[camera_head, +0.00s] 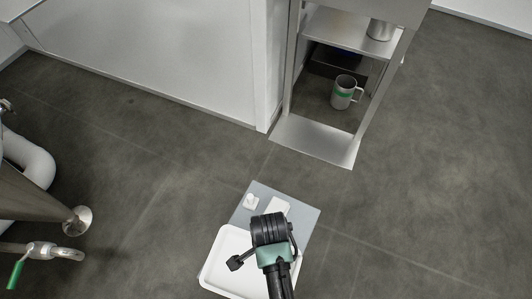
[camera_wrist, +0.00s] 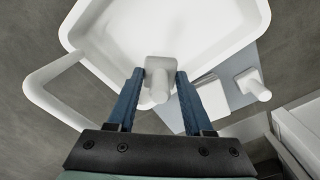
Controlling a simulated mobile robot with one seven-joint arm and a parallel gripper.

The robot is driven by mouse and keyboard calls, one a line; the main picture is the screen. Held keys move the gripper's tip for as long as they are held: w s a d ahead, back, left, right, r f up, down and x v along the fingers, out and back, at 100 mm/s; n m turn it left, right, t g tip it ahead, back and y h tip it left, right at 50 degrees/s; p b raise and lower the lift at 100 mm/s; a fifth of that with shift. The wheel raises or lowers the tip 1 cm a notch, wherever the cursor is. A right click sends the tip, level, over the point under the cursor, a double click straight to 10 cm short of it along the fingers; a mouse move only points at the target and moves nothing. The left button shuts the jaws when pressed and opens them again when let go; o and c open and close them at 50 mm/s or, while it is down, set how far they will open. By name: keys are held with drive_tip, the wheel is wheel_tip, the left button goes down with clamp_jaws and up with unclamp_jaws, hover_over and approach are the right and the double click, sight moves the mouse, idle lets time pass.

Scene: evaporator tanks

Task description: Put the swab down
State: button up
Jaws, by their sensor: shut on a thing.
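My gripper (camera_wrist: 160,74) is shut on a pale swab (camera_wrist: 157,88), a blocky head with a rounded stub, held between the tips of its two blue fingers. The swab is over the white tray (camera_wrist: 205,28); whether it touches the tray floor I cannot tell. In the head view my gripper hides the swab and covers part of the tray (camera_head: 222,272). A similar white piece (camera_wrist: 254,85) stands on the blue-grey mat (camera_wrist: 235,98) beside the tray; it also shows in the head view (camera_head: 251,203).
A flat white piece (camera_head: 279,206) lies on the mat. A metal shelf unit (camera_head: 316,149) stands ahead, with a mug with a green band (camera_head: 343,93) inside. A metal tank with pipes (camera_head: 40,200) is at the left. The floor to the right is clear.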

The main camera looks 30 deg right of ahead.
wheel_tip(320, 180, down, 5)
drive_tip(key=b, duration=0.3)
drive_tip(key=o, duration=0.9)
drive_tip(key=shift+f, duration=0.1)
wheel_tip(320, 180, up, 12)
drive_tip(key=p, duration=0.8)
